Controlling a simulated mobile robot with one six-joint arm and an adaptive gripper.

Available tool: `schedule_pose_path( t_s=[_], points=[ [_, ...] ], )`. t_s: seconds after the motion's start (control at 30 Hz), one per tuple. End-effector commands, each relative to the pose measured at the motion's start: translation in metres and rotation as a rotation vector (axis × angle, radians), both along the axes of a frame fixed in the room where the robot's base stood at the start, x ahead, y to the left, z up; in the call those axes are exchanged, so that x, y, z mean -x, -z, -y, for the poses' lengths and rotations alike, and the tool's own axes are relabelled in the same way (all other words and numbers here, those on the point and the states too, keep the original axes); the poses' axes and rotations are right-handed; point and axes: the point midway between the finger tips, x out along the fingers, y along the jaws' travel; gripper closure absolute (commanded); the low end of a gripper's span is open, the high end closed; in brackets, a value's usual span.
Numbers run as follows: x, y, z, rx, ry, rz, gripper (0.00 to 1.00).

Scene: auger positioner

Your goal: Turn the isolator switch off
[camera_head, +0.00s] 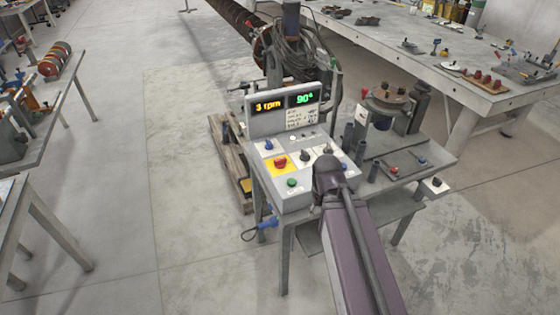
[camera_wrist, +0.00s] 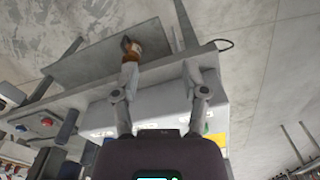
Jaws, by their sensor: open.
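The grey control console (camera_head: 262,195) stands on a steel table; no label tells me surely which control is the isolator switch. A red knob on a yellow plate (camera_head: 280,162) sits on its sloped face. Black knobs (camera_head: 305,155) sit to its right. A separate small white plate with a black knob (camera_head: 437,183) is at the table's right end. In the wrist view my gripper (camera_wrist: 163,62) is open and empty, its fingers spread over the console's front side (camera_wrist: 165,100). A brown-orange part (camera_wrist: 130,48) shows at the left fingertip; contact is unclear. My arm hides the console's right front corner.
A display (camera_head: 285,105) reads 3 rpm and 90°. A blue handle with a cable loop (camera_head: 266,222) hangs at the table's left front. A clamp stand (camera_head: 388,98) is behind right. A workbench (camera_head: 440,65) stands behind.

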Motion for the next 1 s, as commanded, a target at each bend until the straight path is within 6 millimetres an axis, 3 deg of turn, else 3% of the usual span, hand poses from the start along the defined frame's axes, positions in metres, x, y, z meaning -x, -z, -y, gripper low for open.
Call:
schedule_pose_path(
  t_s=[0.27,1.0],
  points=[
    [-0.038,-0.02,-0.007,0.0,0.139,0.0,0.43],
    [-0.233,-0.114,-0.08,-0.001,1.035,0.001,0.43]
  ],
)
